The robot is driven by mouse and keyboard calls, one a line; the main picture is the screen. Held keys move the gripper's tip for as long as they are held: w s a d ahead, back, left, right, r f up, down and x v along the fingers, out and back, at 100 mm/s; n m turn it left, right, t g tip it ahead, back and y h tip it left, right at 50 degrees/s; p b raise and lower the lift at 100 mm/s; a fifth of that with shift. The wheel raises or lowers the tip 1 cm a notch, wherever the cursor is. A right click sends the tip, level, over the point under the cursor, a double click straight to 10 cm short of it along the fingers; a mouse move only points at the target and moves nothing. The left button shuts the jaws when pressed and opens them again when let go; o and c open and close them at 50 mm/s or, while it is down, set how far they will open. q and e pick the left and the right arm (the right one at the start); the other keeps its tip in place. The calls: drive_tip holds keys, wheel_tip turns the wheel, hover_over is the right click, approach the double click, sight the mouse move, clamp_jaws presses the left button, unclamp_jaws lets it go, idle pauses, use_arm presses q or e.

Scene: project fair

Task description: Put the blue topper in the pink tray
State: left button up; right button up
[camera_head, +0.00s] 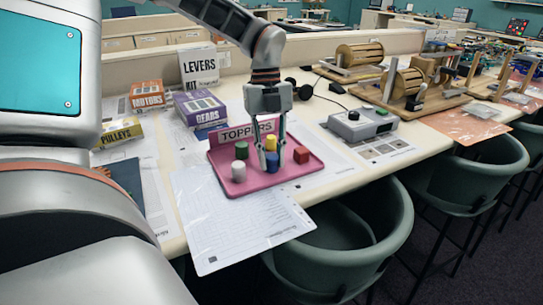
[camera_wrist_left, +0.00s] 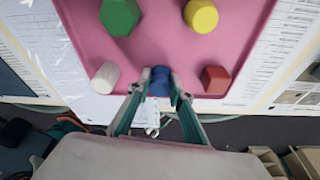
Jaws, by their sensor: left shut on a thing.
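The pink tray (camera_head: 220,172) lies on the table, and its floor also shows in the left wrist view (camera_wrist_left: 160,30). My left gripper (camera_head: 272,158) points down over the tray's front part. It is shut on the blue topper (camera_head: 272,165), which shows between the fingertips in the left wrist view (camera_wrist_left: 160,84). The topper is at or just above the tray floor; I cannot tell whether it touches. A green topper (camera_head: 241,150), a yellow topper (camera_head: 271,142), a white topper (camera_head: 238,171) and a red topper (camera_head: 301,155) stand around it in the tray. My right gripper is not in view.
A "TOPPERS" sign (camera_head: 246,131) stands at the tray's back. Boxes marked GEARS (camera_head: 201,108) and LEVERS (camera_head: 199,66) stand behind it to the left. A grey device (camera_head: 362,124) is to the right. Paper sheets (camera_head: 240,230) lie in front, over the table edge near green chairs (camera_head: 345,240).

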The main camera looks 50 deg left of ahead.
use_arm(q)
drive_tip(key=shift+f, duration=0.25)
drive_tip(key=o, duration=0.9)
drive_tip(key=shift+r, duration=0.1)
drive_tip(key=shift+c, duration=0.2)
drive_tip(key=shift+r, duration=0.1)
drive_tip(key=v, duration=1.2)
drive_tip(key=shift+p, duration=0.4)
drive_tip(key=shift+w, duration=0.1)
